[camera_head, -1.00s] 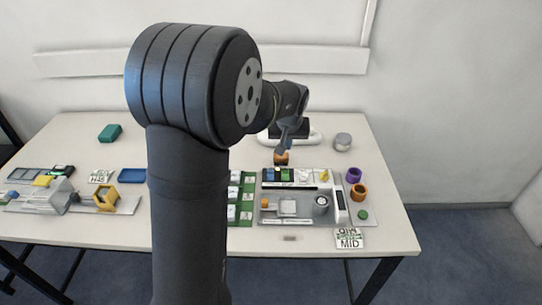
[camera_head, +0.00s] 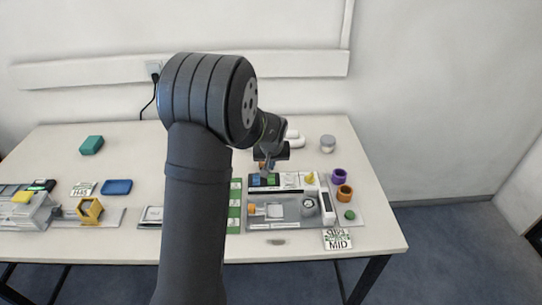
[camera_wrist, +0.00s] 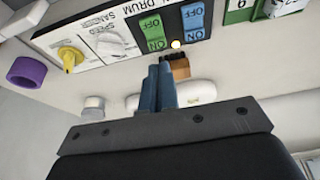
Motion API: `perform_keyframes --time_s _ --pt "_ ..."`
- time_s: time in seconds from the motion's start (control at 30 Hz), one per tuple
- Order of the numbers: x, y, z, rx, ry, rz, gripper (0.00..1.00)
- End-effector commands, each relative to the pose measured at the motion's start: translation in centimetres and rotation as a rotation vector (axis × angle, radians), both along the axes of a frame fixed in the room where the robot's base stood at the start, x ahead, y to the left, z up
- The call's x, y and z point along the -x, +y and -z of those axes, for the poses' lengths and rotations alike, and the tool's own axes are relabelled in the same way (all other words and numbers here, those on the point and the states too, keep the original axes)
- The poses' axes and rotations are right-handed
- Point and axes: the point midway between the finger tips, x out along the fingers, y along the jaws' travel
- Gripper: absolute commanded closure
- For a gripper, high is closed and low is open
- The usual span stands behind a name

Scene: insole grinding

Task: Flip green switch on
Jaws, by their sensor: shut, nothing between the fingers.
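The green switch (camera_wrist: 152,34) is a rocker marked OFF and ON on the drum sander panel in the wrist view. Its ON end faces my fingers. A blue switch (camera_wrist: 193,20) with the same marks sits to its right. In the head view the green switch (camera_head: 272,179) shows small on the panel, just below my gripper (camera_head: 266,168). In the wrist view my gripper (camera_wrist: 159,70) is shut and empty, its tips near the ON end of the green switch. I cannot tell whether they touch, nor the rocker's exact tilt.
A small lit lamp (camera_wrist: 176,44) is between the switches and an orange-brown block (camera_wrist: 179,66). A yellow knob (camera_wrist: 70,57) and a white speed dial (camera_wrist: 110,45) share the panel. A purple ring (camera_wrist: 27,72) and a grey jar (camera_wrist: 94,106) stand apart.

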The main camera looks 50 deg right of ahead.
Motion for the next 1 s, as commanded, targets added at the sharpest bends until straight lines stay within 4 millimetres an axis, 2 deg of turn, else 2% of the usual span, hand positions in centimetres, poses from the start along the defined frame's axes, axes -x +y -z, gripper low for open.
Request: perform_keyframes --time_s 0.1,0.3,1.0 --pt "-0.2 -0.2 2.1 -0.001 0.001 0.0 1.0" --pt "-0.5 -0.5 3.6 0.0 0.0 0.0 1.0" --pt "-0.8 -0.8 4.6 -0.001 0.001 0.0 1.0"
